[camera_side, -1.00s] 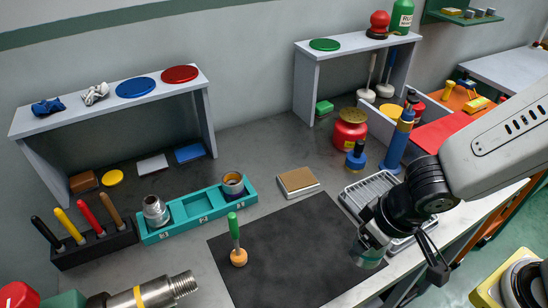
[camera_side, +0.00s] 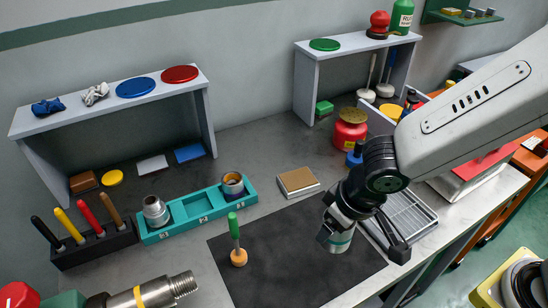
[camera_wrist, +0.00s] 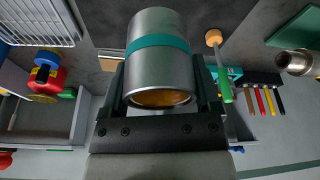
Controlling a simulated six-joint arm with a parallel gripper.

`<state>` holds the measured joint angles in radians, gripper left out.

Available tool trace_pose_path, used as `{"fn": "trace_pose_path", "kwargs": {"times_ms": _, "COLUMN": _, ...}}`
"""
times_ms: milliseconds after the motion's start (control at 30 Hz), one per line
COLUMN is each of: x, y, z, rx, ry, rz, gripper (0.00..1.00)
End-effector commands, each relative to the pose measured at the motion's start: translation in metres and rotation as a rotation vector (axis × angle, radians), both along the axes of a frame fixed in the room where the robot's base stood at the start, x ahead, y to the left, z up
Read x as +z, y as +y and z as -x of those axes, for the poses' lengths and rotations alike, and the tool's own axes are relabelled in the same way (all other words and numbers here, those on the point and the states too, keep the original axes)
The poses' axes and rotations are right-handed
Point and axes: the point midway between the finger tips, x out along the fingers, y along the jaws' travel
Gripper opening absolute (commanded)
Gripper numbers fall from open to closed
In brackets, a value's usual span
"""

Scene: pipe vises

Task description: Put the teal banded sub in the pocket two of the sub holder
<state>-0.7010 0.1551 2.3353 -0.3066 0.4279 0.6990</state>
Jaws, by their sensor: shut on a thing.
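The teal banded sub (camera_wrist: 160,65) is a grey metal cylinder with a teal band and an orange-brown inside at one end. My gripper (camera_side: 338,228) is shut on it, with a finger on each side in the wrist view. In the side view the sub (camera_side: 340,242) hangs below my gripper over the right part of the black mat. The teal sub holder (camera_side: 170,233) lies left of the mat with pockets in a row. Its left pocket holds a silver sub (camera_side: 155,211), its right pocket holds a sub with an orange-brown inside (camera_side: 233,184), and the middle pocket is empty.
A brown-topped block (camera_side: 298,181) lies behind the mat. A wire tray (camera_side: 405,220) is right of my gripper. A threaded pipe (camera_side: 165,290) juts in at the front left.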

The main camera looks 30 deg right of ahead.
Motion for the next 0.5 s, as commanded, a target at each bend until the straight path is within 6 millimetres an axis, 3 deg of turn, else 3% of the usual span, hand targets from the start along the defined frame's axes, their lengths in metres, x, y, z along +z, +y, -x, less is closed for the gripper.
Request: {"fn": "trace_pose_path", "kwargs": {"times_ms": 500, "x": 0.005, "y": 0.063, "z": -0.092, "rx": 0.143, "ry": 0.004, "rz": 0.006, "gripper": 0.00}}
